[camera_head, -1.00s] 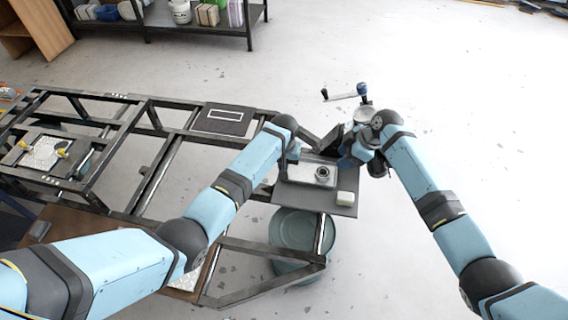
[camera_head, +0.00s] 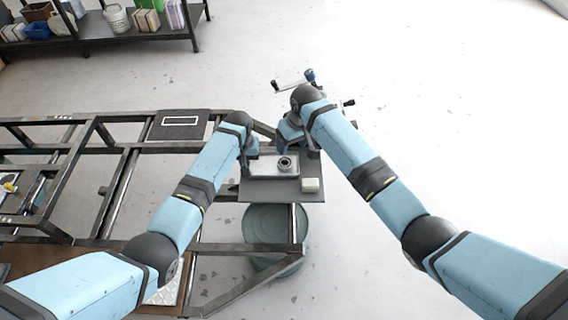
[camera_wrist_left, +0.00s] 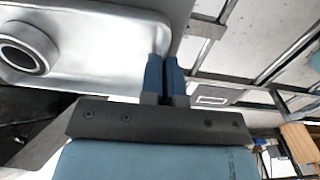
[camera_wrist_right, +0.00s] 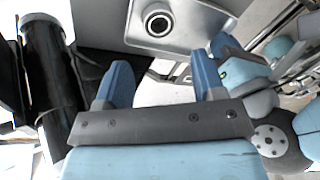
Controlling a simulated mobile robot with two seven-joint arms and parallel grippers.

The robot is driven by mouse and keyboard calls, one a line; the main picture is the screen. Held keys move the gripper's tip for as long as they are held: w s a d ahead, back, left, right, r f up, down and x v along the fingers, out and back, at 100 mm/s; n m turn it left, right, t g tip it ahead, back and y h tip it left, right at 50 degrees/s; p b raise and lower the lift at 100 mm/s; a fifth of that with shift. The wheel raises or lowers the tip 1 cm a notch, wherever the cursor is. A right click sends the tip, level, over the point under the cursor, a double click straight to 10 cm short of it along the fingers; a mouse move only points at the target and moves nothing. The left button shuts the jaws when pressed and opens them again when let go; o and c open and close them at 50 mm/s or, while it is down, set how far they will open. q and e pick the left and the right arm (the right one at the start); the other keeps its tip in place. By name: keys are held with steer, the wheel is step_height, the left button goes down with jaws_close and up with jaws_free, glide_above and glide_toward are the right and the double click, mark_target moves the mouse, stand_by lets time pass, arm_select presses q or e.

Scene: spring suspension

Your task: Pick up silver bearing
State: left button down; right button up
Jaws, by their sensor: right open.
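The silver bearing (camera_head: 285,163), a ring with a dark hole, sits in the right part of a shallow metal tray (camera_head: 260,167). It also shows in the left wrist view (camera_wrist_left: 25,48) and in the right wrist view (camera_wrist_right: 158,20). My left gripper (camera_wrist_left: 166,62) has its blue fingers nearly together at the tray's end, away from the bearing; whether the tray's rim is between them I cannot tell. My right gripper (camera_wrist_right: 160,72) is open and empty, with the bearing ahead of its fingers. In the head view my right forearm partly hides it behind the tray.
The tray rests on a grey plate (camera_head: 265,192) at the end of a dark metal frame. A whitish block (camera_head: 311,185) lies on the plate's right corner. A crank handle (camera_head: 292,83) stands behind. A bucket (camera_head: 262,230) is below. The floor to the right is clear.

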steer(key=a+r+m+h, duration=0.1)
steer(key=m, duration=0.3)
steer(key=m+h, duration=0.1)
steer(key=m, duration=0.3)
glide_above(285, 162)
steer(key=shift+t, duration=0.4)
steer(key=f, duration=0.4)
steer(key=shift+s+d+f, duration=0.1)
steer(key=shift+s+f, duration=0.2)
steer(key=shift+f, duration=0.05)
steer(key=shift+w+f, duration=0.2)
steer(key=shift+f, duration=2.8)
steer(key=c, duration=0.8)
